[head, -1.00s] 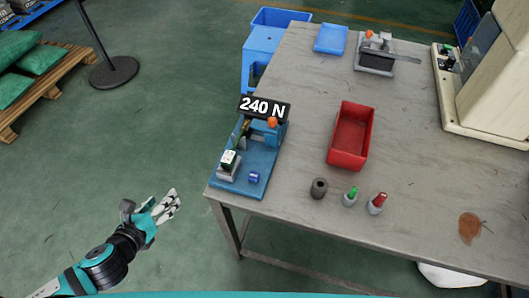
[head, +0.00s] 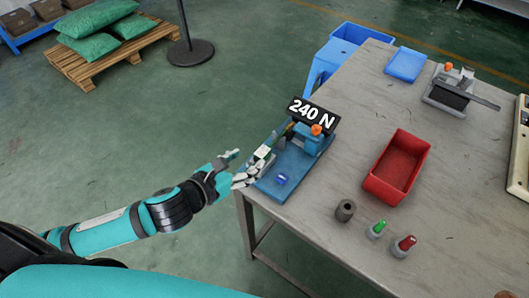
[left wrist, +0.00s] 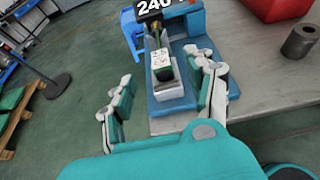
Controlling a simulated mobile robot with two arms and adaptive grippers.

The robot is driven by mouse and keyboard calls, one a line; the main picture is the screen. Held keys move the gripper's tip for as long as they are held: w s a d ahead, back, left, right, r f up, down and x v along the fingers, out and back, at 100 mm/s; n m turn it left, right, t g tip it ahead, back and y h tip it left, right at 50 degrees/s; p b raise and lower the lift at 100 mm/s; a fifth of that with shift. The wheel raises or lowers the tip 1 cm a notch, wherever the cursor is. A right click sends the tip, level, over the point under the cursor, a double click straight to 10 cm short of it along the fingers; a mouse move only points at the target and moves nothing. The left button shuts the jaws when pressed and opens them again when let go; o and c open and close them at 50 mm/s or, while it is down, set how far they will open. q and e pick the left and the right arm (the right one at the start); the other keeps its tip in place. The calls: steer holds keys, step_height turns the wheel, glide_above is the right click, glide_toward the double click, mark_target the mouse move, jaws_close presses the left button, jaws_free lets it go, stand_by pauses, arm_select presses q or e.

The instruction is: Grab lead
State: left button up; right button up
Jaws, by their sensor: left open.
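A dark, greenish-yellow lead (left wrist: 156,36) runs up from a white-and-green socket piece (left wrist: 161,62) in the left wrist view. The socket piece sits in a grey holder (left wrist: 168,90) on the blue fixture (head: 278,186) at the table's near left corner. In the head view the lead is small and partly hidden. My left gripper (head: 243,168) is open at the holder end of the fixture. In the left wrist view its fingers (left wrist: 163,82) lie on either side of the holder, with nothing seen between them touching the lead. My right gripper is not in view.
A black "240 N" sign (head: 312,114) stands over the fixture's far end, by a blue clamp with an orange knob (head: 316,130). A red bin (head: 398,167), a grey cylinder (head: 345,210), and green (head: 377,229) and red (head: 404,246) pieces stand to the right.

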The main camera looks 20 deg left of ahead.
mark_target(264, 150)
arm_select(q)
steer(key=x, duration=0.2)
steer(key=shift+w+d+f, duration=0.15)
steer(key=shift+w, duration=0.25)
steer(key=x, duration=0.5)
steer(key=shift+f, duration=0.15)
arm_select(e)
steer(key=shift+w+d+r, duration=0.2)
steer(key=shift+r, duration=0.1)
arm_select(q)
steer(key=c, duration=0.4)
jaws_close()
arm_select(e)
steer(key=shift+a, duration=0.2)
